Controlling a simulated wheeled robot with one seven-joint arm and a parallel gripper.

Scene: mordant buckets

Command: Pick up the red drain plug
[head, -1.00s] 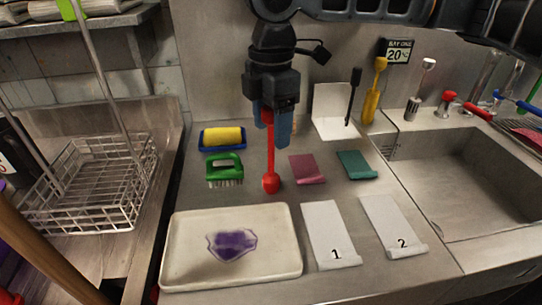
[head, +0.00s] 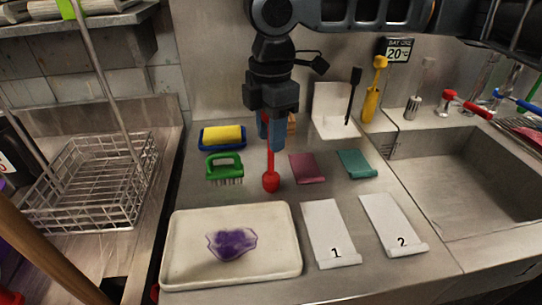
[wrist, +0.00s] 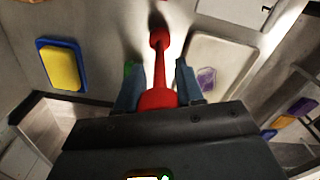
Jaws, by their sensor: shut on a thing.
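The red drain plug (head: 271,182) shows in the head view as a long, thin red rod with a rounded knob at its lower end. It is upright below my gripper (head: 271,132), and its upper part is hidden between the fingers. In the wrist view the red plug (wrist: 160,62) runs away from my gripper (wrist: 157,88), with its wide near part between the two blue fingers. My gripper is shut on it. I cannot tell whether the knob touches the counter.
A green brush (head: 224,168) and a yellow sponge in a blue dish (head: 222,137) stand to the left. A white tray (head: 285,262) with a purple patch lies in front. Maroon (head: 308,168) and teal (head: 356,163) cloths lie to the right, before the sink (head: 470,185).

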